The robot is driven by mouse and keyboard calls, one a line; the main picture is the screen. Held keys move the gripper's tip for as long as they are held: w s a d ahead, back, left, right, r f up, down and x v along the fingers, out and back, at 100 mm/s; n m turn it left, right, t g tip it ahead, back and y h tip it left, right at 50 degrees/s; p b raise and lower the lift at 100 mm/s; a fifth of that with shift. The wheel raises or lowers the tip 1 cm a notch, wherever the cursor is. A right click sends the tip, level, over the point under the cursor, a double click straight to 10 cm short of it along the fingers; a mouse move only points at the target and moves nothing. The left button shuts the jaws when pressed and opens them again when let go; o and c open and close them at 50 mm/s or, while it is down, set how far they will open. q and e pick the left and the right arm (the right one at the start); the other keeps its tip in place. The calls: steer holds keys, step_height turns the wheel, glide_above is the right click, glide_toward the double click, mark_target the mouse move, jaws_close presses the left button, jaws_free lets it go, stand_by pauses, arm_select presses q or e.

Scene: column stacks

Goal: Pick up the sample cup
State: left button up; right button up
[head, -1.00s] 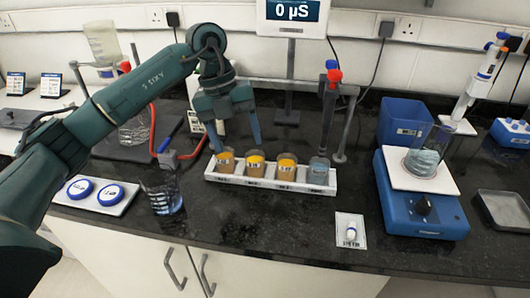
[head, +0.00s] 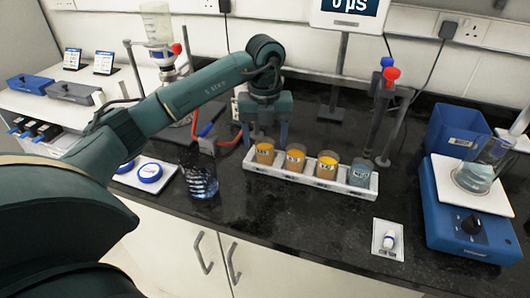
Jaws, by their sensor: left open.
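A white rack (head: 310,184) on the black counter holds a row of labelled cups. The leftmost cup (head: 265,153), the second cup (head: 295,158) and the third cup (head: 327,166) hold orange liquid. The right-end cup (head: 360,173) holds grey-blue liquid. I cannot read which label marks the sample cup. My left gripper (head: 265,138) is open and empty, pointing down. Its fingers show on either side of the leftmost cup's rim, apparently just above or behind it; exact depth is unclear. My right gripper is not in view.
A small white card (head: 388,239) lies in front.

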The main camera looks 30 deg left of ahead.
mark_target(265, 145)
arm_select(q)
steer(key=shift+f, duration=1.5)
steer(key=shift+c, duration=0.4)
steer(key=c, duration=1)
